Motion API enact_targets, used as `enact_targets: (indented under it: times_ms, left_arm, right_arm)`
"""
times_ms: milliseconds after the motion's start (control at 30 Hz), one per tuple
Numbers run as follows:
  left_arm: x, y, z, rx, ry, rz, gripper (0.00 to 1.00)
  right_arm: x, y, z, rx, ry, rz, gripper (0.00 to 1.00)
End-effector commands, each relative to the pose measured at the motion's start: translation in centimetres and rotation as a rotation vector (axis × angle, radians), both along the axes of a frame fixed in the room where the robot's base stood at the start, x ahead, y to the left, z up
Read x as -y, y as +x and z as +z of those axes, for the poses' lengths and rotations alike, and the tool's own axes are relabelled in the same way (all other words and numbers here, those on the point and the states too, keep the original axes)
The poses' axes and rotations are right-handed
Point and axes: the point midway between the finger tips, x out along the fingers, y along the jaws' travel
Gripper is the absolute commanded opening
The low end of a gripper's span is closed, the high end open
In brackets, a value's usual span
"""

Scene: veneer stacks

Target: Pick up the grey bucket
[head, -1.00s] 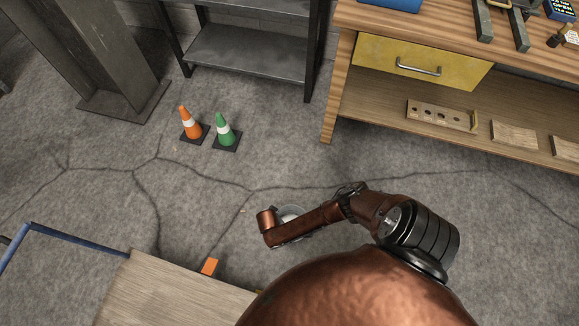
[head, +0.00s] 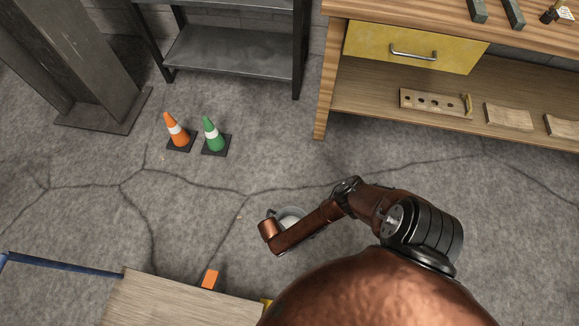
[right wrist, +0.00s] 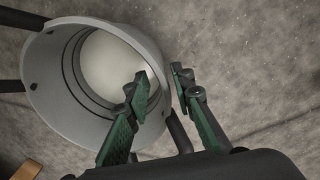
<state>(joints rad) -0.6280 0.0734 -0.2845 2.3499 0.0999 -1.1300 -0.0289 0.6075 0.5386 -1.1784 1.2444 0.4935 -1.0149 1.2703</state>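The grey bucket (head: 291,212) stands on the floor in the head view, partly hidden by my right arm. In the right wrist view the bucket (right wrist: 55,95) fills the left side, its round mouth and pale inside facing the camera. My right gripper (right wrist: 160,72) is open, with a gap between its green-and-black fingers. The left finger overlaps the bucket's mouth and the right finger lies just outside the rim, so the near wall seems to lie between them. I cannot tell whether either finger touches it. My left gripper is not in view.
An orange cone (head: 175,130) and a green cone (head: 213,134) stand on the floor. A wooden workbench (head: 323,95) with a yellow drawer (head: 400,45) is at upper right. A metal shelf (head: 235,55) stands behind. An orange block (head: 210,279) lies by a wooden board (head: 165,300).

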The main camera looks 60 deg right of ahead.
Motion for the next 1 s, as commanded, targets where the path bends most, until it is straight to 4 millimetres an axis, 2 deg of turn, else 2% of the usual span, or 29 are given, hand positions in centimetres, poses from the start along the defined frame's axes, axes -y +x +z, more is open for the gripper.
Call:
enact_targets:
  times_ms: [133,467,1000]
  left_arm:
    - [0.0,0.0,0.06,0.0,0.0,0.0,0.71]
    - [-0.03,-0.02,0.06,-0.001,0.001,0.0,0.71]
    - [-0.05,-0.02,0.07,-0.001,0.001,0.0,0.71]
  right_arm:
    - [0.01,0.05,0.08,0.001,0.0,0.0,0.22]
    - [0.01,0.03,0.07,0.001,0.0,0.0,0.0]
    - [-0.01,0.0,0.05,0.0,0.0,0.0,0.0]
